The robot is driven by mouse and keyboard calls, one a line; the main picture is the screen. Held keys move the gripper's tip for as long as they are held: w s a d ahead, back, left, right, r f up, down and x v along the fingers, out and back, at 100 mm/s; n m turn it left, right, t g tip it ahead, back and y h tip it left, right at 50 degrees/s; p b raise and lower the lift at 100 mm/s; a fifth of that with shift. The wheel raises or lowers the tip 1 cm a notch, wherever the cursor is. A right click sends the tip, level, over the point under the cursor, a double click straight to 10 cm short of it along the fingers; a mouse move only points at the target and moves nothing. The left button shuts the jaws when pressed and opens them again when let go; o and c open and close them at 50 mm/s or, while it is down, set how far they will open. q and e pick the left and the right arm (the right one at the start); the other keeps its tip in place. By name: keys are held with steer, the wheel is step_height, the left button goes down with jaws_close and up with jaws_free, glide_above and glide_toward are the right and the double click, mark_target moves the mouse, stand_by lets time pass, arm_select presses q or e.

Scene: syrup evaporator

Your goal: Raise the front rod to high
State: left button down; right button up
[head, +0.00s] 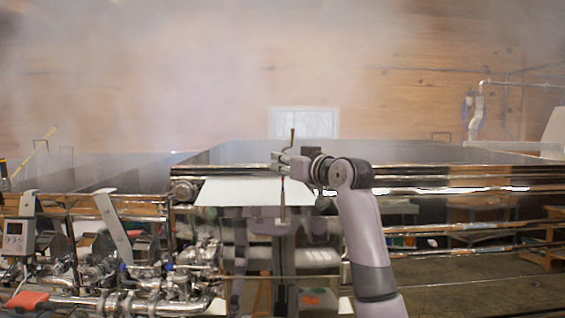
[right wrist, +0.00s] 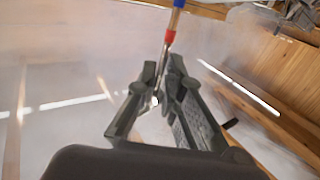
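The front rod (head: 282,204) is a thin upright metal rod at the front wall of the evaporator pan (head: 420,180). A dark upper piece shows above my gripper, and a reddish band shows below it. In the right wrist view the rod (right wrist: 168,42) has blue and red bands and a bare metal stretch running between my fingers. My right gripper (head: 279,160) is at the pan's front rim, its fingers closed in close about the rod, as the right wrist view (right wrist: 162,72) shows. Part of the rod is hidden behind the fingers. My left gripper is not in view.
A pale sheet (head: 240,192) lies along the pan front beside the rod. Shiny pipes and valves (head: 150,290) and a small display box (head: 18,236) crowd the lower left. Steam blurs the back. Open air lies above the pan.

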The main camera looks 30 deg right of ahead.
mark_target(285, 149)
jaws_close()
steer(key=shift+r, duration=0.1)
steer(key=shift+s+d+r, duration=0.1)
steer(key=shift+d+r, duration=0.05)
steer(key=shift+r, duration=1.4)
steer(key=o, duration=0.5)
jaws_free()
steer(key=shift+r, duration=0.1)
steer(key=shift+d, duration=0.1)
steer(key=shift+s, duration=0.1)
steer(key=s, duration=0.4)
steer(key=s+d, duration=0.1)
steer(key=s, duration=0.6)
steer(key=shift+s+d, duration=0.3)
steer(key=shift+s, duration=0.05)
